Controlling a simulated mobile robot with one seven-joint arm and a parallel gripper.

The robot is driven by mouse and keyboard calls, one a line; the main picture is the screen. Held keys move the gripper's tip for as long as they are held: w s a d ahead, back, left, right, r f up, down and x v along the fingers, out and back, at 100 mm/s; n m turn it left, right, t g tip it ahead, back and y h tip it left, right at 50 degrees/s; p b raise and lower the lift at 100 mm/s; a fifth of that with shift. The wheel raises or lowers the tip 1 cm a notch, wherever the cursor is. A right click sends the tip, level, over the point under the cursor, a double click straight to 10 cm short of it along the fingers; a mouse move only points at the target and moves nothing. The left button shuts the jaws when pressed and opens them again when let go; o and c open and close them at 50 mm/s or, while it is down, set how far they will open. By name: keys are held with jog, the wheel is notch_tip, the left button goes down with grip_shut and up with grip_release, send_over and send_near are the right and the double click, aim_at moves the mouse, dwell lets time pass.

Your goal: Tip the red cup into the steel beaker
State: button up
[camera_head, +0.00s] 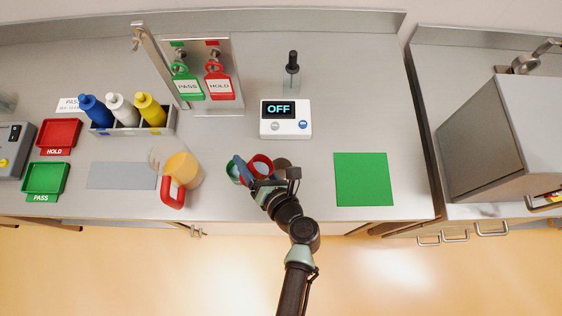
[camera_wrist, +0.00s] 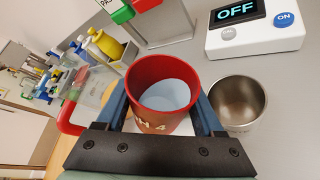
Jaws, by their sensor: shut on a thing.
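The red cup (camera_wrist: 165,78) is between the two blue fingers of my gripper (camera_wrist: 162,104), which is shut on it. Its open mouth faces up in the wrist view, and pale blue contents show inside. White lettering partly shows on its near side. The steel beaker (camera_wrist: 238,103) stands open on the bench just right of the cup and looks empty. In the head view the red cup (camera_head: 262,161) is at my gripper (camera_head: 259,173), and the beaker (camera_head: 282,163) is partly hidden behind the gripper.
A white scale reading OFF (camera_head: 286,128) is behind. A green mat (camera_head: 363,180) lies right, with bare bench around it.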

jog(key=shift+w+d+r+m+y, duration=0.1)
jog(key=shift+r+m+y, duration=0.3)
jog(key=shift+m, duration=0.2)
dwell(0.4)
jog(key=shift+f+m+y+b, duration=0.4)
jog(key=shift+f+m+b, duration=0.1)
jog(key=shift+b, duration=0.5)
jog(key=shift+r+m+y+b, duration=0.75)
jog(key=shift+m+b, duration=0.25)
jog(key=shift+m, duration=0.3)
dwell(1.5)
jog(key=shift+w+d+r+m+y+p, duration=0.15)
jog(key=shift+d+r+m+y+p, duration=0.15)
jog(key=shift+d+m+y+p, duration=0.35)
dwell(0.7)
jog(key=shift+w+f+m, duration=0.1)
jog(key=shift+f+m, duration=0.35)
jog(key=shift+m, duration=0.2)
dwell(0.7)
jog(key=shift+s+a+n+h+b, duration=0.25)
jog(key=shift+a+n+h+b, duration=0.3)
jog(key=shift+n, duration=0.45)
jog(key=shift+r, duration=0.2)
jog(key=shift+f+n, duration=0.1)
jog(key=shift+n, duration=0.2)
